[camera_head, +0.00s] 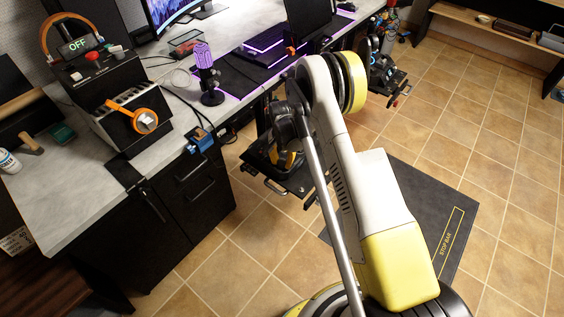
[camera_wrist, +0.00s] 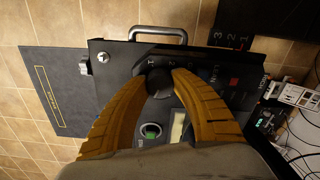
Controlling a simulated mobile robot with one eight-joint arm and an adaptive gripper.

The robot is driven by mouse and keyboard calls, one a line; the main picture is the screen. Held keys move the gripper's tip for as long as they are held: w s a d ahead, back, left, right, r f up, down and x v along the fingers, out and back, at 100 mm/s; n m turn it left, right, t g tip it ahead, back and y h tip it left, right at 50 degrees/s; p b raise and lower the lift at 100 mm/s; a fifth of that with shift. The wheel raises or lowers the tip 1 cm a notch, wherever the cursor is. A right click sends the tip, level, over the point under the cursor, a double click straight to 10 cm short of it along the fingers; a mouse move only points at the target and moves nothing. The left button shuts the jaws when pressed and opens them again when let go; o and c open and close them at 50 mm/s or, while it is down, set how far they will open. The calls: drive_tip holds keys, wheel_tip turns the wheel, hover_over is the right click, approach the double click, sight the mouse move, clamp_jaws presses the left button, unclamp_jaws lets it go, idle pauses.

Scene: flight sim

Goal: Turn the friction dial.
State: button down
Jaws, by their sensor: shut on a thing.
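The friction dial, a round black knob (camera_wrist: 159,83), sits on a black control panel (camera_wrist: 117,62) in the wrist view. My gripper (camera_wrist: 161,77) has two ridged yellow fingers closed on opposite sides of the knob.
The desk (camera_head: 70,195) holds a black box with an "OFF" display (camera_head: 78,45), a purple-lit microphone (camera_head: 205,70) and a keyboard (camera_head: 265,42). A second panel unit (camera_head: 385,75) stands farther back. A dark "STOP BAR" mat (camera_head: 420,190) lies on the tiled floor, otherwise clear at right.

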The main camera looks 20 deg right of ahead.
sight(282, 161)
drive_tip(key=n, duration=1)
drive_tip(key=shift+n, duration=0.3)
idle(0.4)
drive_tip(key=c, duration=1.3)
unclamp_jaws()
wheel_tip(282, 161, up, 12)
drive_tip(key=shift+r, duration=0.1)
